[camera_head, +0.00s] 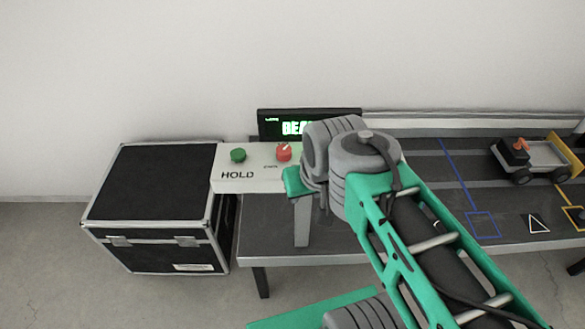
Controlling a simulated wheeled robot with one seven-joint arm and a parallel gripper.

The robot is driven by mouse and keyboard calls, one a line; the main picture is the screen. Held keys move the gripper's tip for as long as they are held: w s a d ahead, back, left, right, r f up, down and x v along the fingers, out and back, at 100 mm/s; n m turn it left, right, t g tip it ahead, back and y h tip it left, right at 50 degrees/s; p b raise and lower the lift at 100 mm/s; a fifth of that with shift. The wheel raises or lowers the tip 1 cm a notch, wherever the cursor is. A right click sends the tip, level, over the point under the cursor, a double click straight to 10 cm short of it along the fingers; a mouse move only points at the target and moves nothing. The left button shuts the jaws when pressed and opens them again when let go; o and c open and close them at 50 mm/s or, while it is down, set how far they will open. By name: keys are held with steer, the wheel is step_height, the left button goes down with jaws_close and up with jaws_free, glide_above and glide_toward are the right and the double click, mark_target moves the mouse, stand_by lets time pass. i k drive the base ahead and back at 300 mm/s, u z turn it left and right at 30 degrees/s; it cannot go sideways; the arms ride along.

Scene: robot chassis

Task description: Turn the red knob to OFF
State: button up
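The red knob (283,152) sits on a white control box (227,184) at the left end of the table. A light pointer mark shows on its top, tilted up to the right. Small lettering beside the knob is too small to read for certain. A green knob or button (238,155) is to its left, above the word HOLD. My gripper (302,222) is in front of the box, at the right and below the red knob. One grey finger points downward; the arm hides the rest, so its opening cannot be told. It is apart from the red knob in the picture.
A display (270,124) with green letters, partly hidden by my arm, stands behind the box. A black case (150,185) stands at the left. A toy truck (535,155) is on the grey table (300,253) at the right. Blue and yellow markings lie near it.

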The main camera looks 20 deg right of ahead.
mark_target(283, 152)
steer(key=u, duration=3.75)
steer(key=k, duration=1.1)
steer(key=z, duration=1.05)
steer(key=i, duration=0.95)
